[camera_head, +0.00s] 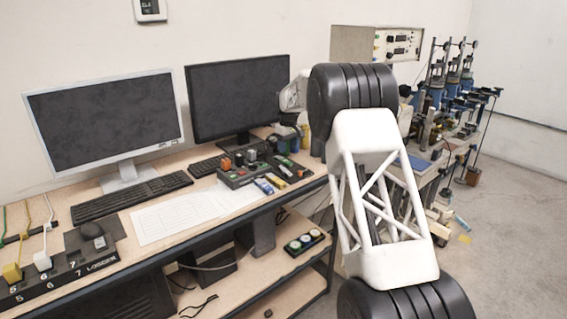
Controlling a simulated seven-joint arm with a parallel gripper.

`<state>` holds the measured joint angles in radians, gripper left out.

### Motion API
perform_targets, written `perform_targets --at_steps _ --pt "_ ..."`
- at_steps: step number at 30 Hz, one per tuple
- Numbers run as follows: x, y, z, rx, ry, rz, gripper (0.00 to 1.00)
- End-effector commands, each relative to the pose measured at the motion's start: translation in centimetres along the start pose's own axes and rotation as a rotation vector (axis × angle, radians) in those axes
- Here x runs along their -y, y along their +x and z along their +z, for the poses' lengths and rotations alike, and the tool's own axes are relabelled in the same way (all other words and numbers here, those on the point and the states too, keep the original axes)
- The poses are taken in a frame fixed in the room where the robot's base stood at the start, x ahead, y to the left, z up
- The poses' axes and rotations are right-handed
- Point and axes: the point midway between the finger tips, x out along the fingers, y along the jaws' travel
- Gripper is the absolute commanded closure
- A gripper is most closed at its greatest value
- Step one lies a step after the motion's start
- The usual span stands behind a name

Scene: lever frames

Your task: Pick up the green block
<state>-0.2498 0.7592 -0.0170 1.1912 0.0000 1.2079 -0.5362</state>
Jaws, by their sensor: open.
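A small green block (284,161) appears to lie at the right part of a dark board (236,182) on the desk. It is small in the picture, and I cannot tell its exact shape. My gripper (288,130) shows small and dark beyond the board, below the white wrist of my arm, and is partly lost against the things behind it. It is open and appears apart from the green block. My large white and black arm link fills the middle right and hides what is behind it.
An orange block (226,163) stands on the board, with blue (264,186) and other coloured pieces near its front edge. Lab equipment (450,90) stands at right.

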Motion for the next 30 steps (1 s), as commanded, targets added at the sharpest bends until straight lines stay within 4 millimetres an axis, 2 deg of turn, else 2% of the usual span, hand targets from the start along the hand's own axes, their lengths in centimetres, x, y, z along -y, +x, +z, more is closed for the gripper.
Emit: perform_targets --at_steps 7,20,30 --pt "0.0 1.9 0.0 0.0 0.0 0.0 0.4" --pt "0.0 2.4 0.0 0.001 0.0 0.0 0.4" --pt "-0.3 5.5 -0.1 0.001 0.0 -0.001 0.4"
